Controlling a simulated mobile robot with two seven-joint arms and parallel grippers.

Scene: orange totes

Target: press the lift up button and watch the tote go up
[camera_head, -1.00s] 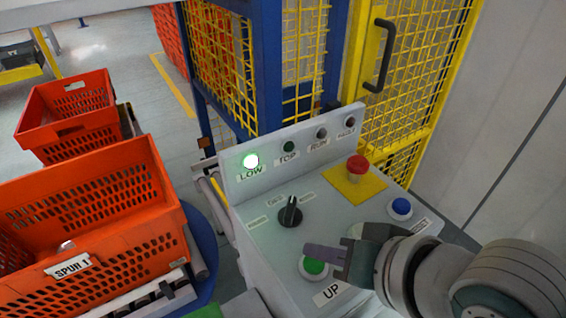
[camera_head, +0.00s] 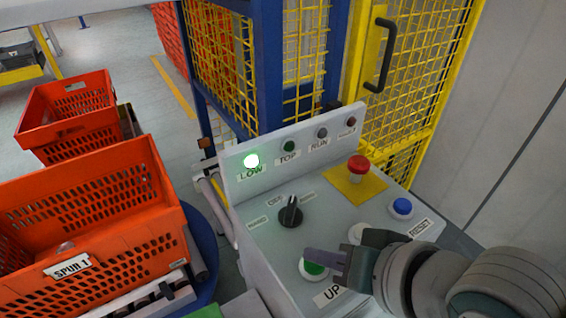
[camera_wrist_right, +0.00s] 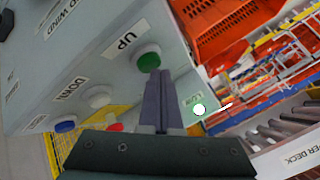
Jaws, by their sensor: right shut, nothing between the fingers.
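The green UP button (camera_head: 314,268) sits at the near edge of the grey control panel (camera_head: 265,232), above its "UP" label. The green LOW lamp (camera_head: 251,161) is lit; the TOP lamp (camera_head: 289,146) is dark. An orange tote labelled "SPUR 1" (camera_head: 120,205) stands at the left. My left gripper is not in view.
A red mushroom button (camera_head: 358,168) on a yellow plate, a blue RESET button (camera_head: 401,207) and a black selector knob (camera_head: 290,212) are on the panel. A yellow mesh guard (camera_head: 410,80) stands behind. Another orange tote (camera_head: 65,112) is farther left.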

